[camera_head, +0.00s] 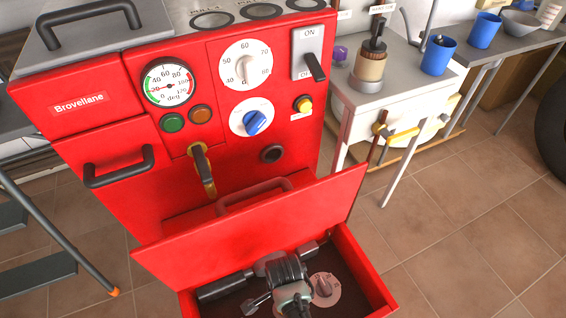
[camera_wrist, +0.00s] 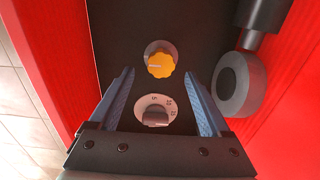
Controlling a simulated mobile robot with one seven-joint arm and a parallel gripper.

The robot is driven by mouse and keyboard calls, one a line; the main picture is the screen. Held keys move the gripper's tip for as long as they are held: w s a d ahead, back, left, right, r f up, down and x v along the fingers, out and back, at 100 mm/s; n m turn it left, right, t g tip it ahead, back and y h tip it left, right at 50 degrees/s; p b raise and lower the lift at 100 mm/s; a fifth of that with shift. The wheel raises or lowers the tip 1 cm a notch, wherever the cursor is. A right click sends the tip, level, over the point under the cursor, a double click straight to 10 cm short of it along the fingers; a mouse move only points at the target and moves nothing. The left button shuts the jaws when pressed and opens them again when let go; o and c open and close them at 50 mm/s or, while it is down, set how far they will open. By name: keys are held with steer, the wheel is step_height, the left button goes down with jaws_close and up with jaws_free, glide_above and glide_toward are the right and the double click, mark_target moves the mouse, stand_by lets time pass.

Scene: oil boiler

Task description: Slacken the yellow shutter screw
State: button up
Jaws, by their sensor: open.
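The yellow shutter screw (camera_wrist: 160,64) shows in the wrist view as a scalloped yellow knob with a pale marker line on a round grey base. It sits on the dark floor of the red compartment. My gripper (camera_wrist: 161,74) is open, with its two blue-lined fingers on either side of the view. The screw appears between and beyond the fingertips, and no contact is visible. In the head view, dark machinery and my arm crowd the open red compartment (camera_head: 362,270), and I cannot make out the screw there.
A grey dial (camera_wrist: 155,112) lies close to the screw, between the fingers in the wrist view. A grey round fitting (camera_wrist: 236,84) stands beside the right finger. Red walls enclose the space. The boiler's front panel has a gauge (camera_head: 169,83) and a blue knob (camera_head: 255,122).

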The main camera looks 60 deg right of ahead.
step_height(320, 180, down, 4)
steer(key=shift+f+b, duration=0.2)
steer(key=shift+b, duration=0.7)
steer(key=shift+c, duration=0.2)
jaws_close()
steer(key=shift+w, duration=0.1)
